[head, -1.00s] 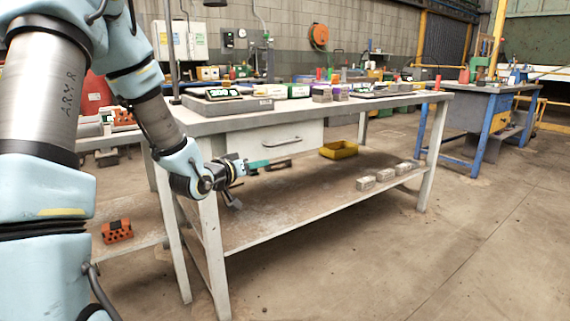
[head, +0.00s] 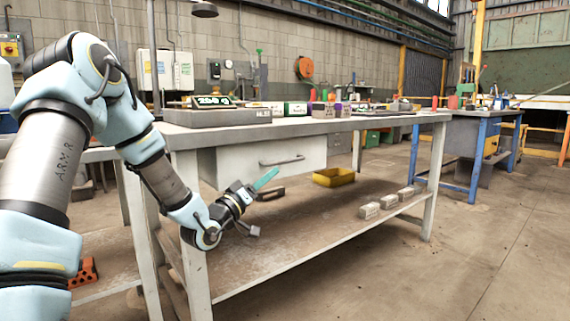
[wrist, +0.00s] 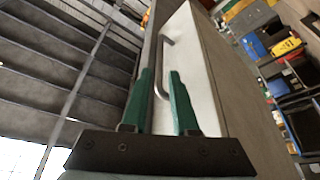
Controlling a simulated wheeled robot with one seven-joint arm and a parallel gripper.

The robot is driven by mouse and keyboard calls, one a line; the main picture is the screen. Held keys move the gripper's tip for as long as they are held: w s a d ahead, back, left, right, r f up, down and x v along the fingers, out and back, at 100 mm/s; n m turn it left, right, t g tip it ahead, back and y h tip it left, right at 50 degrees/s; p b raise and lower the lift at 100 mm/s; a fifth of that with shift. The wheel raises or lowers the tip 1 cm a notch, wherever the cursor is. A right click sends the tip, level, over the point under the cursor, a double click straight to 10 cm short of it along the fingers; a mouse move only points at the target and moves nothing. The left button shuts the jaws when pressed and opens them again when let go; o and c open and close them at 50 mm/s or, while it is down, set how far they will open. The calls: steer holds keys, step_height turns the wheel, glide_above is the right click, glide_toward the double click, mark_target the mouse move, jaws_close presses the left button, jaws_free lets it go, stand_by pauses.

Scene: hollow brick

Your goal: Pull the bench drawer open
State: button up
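The bench drawer (head: 240,158) is a pale box front under the top of the workbench (head: 350,125) and looks closed. Its grey bar handle (head: 282,161) runs across the front. In the wrist view my gripper (wrist: 163,88) shows two green fingers spread apart with nothing gripped. The handle (wrist: 160,70) appears between them, beyond or near the tips; I cannot tell its depth.
The lower shelf (head: 290,235) holds a yellow bin (head: 333,177) and several pale blocks (head: 370,211). A bench leg (head: 192,240) stands close by my wrist. Boxes and tools cover the bench top. The floor (head: 470,260) at the right is clear.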

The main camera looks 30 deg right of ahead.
mark_target(287, 161)
steer(key=b+x, duration=0.1)
steer(key=x, duration=0.8)
steer(key=shift+d, duration=0.1)
steer(key=shift+f, duration=0.1)
jaws_close()
stand_by(1.1)
